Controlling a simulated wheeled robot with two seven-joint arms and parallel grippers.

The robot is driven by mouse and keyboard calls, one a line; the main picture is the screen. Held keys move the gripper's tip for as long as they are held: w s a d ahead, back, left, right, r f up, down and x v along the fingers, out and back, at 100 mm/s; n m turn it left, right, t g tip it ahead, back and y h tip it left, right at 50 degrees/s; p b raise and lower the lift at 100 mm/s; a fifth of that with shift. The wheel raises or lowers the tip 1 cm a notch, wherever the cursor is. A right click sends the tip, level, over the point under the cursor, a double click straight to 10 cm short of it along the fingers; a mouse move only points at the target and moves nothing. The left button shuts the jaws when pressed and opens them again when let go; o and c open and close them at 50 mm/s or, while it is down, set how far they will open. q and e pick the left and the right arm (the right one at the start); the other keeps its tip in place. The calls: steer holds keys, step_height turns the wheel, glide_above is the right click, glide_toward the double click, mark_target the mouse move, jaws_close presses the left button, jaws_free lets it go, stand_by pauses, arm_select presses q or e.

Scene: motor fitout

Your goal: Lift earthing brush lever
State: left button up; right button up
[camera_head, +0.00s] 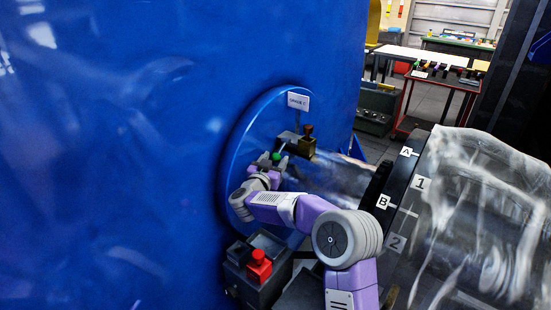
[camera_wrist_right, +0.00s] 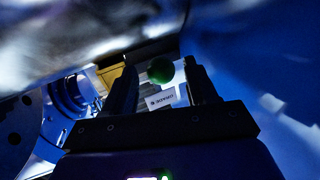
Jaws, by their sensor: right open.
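The lever's round green knob (camera_head: 276,156) shows at the blue round housing in the head view. I take it to be the end of the earthing brush lever. In the right wrist view the green knob (camera_wrist_right: 160,70) appears between my two dark fingers, with no visible contact on either side. My right gripper (camera_head: 272,162) is open at the knob. It also shows large in the wrist view (camera_wrist_right: 162,80). The lever's shaft and pivot are mostly hidden. My left gripper is not in view.
A brown-gold block (camera_head: 302,146) sits beside the knob, below a white label (camera_head: 298,101). A shiny shaft (camera_head: 340,176) runs right to a dark marked disc (camera_head: 398,190). A red button box (camera_head: 258,266) stands below my arm. A large blue wall (camera_head: 110,150) fills the left.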

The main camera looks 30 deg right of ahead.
steer(key=shift+x, duration=1.05)
jaws_close()
